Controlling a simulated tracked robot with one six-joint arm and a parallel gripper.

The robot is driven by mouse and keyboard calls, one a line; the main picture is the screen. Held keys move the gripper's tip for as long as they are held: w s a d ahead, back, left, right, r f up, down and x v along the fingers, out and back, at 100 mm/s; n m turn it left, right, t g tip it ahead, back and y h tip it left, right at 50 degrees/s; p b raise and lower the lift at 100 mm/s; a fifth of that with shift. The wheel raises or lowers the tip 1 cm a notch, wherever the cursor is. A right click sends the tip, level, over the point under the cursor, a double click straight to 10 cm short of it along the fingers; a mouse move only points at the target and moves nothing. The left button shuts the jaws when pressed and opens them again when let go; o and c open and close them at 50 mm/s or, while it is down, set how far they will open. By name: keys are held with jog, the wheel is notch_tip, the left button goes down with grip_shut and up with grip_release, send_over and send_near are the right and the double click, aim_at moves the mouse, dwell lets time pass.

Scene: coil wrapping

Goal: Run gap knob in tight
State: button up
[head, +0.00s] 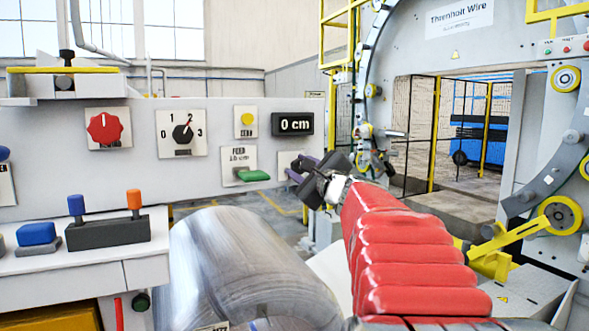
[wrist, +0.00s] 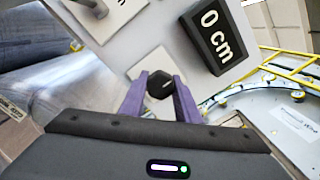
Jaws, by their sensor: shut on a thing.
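The black gap knob (wrist: 160,87) sits on a pale square plate on the panel, just below the 0 cm display in the head view. My gripper (wrist: 160,100) has its purple fingers on either side of the knob and is shut on it. In the head view my gripper (head: 297,170) reaches the panel from the right, and its fingers and wrist hide most of the knob. The display (head: 293,124) reads 0 cm; it also shows in the wrist view (wrist: 211,36).
Left of the knob are a green feed lever (head: 254,176), a yellow button (head: 247,119), a black dial (head: 183,133) and a red knob (head: 105,128). A shiny metal coil (head: 235,265) lies below the panel. The large wrapping ring (head: 375,60) stands to the right.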

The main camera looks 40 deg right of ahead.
jog(key=shift+d+f, duration=0.1)
jog(key=shift+f, duration=0.25)
jog(key=o, duration=1)
jog(key=shift+r, duration=0.25)
jog(key=shift+o, duration=0.2)
jog(key=v, duration=1.3)
jog(key=shift+s, duration=0.4)
jog(key=shift+f, duration=0.1)
